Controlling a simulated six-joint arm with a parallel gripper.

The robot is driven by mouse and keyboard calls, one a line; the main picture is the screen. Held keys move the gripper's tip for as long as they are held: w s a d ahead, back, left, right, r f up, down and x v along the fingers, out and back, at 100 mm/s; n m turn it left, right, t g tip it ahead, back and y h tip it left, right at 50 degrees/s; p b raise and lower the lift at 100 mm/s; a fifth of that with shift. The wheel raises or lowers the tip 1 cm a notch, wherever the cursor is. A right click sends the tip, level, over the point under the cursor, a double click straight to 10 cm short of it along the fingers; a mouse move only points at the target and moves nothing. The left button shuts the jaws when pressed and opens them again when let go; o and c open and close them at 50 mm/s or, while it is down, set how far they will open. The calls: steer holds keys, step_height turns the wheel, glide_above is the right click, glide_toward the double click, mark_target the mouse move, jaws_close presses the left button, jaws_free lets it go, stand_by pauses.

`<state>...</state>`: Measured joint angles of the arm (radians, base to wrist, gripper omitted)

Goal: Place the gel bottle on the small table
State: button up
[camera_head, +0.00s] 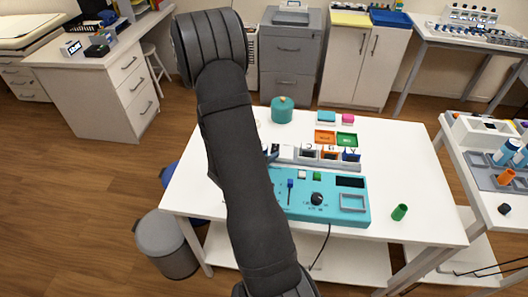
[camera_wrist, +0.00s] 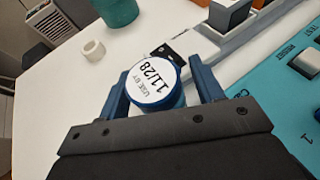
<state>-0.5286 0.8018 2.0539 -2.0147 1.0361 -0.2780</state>
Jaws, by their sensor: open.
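A round blue container (camera_wrist: 157,84) with a white top printed "USE BY 11/28" shows in the wrist view; I cannot tell if it is the gel bottle. My gripper (camera_wrist: 160,80) is open, with one blue finger on each side of it. I cannot tell whether the fingers touch it. In the head view my arm mostly hides this spot. White-and-blue bottles (camera_head: 507,151) stand on a side table (camera_head: 445,140) at the right edge. The white table (camera_head: 400,165) fills the middle; which one is the small table is unclear.
The table's right part is mostly clear.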

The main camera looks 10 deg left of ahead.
steer(key=shift+o, duration=0.3)
steer(key=v, duration=1.2)
steer(key=shift+w+a, duration=0.1)
steer(key=shift+a, duration=0.05)
